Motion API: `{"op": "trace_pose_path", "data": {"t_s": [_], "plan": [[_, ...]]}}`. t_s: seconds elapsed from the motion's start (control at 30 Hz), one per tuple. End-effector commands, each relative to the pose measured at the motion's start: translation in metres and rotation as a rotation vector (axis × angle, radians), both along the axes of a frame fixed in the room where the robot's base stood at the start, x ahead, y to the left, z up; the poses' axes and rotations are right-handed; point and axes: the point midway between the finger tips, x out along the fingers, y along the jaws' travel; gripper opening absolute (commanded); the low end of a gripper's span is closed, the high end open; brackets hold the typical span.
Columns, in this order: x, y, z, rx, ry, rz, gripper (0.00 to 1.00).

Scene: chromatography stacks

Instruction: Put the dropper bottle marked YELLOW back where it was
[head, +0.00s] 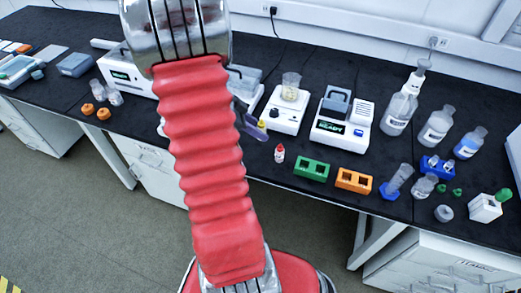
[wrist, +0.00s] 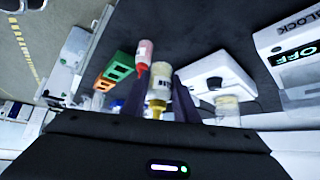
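The yellow-capped dropper bottle (wrist: 158,88) is between the two dark purple fingers of my gripper (wrist: 160,100) in the wrist view, with its yellow cap toward the camera. The fingers lie close against both sides of it, and my gripper appears shut on it. In the head view the yellow cap (head: 262,125) shows beside one finger, right of my red arm. I cannot tell whether its base touches the bench. A red-capped dropper bottle (head: 279,153) stands upright close by on the black bench (head: 310,205); it also shows in the wrist view (wrist: 144,54).
A green rack (head: 312,169) and an orange rack (head: 354,180) stand to the right. Behind are a white balance-like device (head: 285,120) with a beaker (head: 290,87) and a white device with a display (head: 341,125). Glassware and bottles stand farther right. My arm hides part of the bench.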

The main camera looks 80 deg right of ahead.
Motion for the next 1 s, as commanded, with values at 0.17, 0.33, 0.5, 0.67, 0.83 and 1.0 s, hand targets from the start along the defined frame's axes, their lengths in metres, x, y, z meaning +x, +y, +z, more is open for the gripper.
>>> {"op": "trace_pose_path", "data": {"t_s": [0.17,0.33,0.5,0.67,0.83,1.0], "plan": [[0.000,0.001,-0.029,0.004,0.002,0.001,0.23],[0.000,0.000,-0.049,0.002,0.001,0.001,0.23],[0.000,0.000,-0.053,-0.001,0.000,0.001,0.23],[0.000,0.000,-0.053,-0.001,0.000,0.001,0.23],[0.000,0.000,-0.061,0.001,0.001,0.000,0.23],[-0.001,0.000,-0.080,0.003,0.002,0.001,0.23]]}}
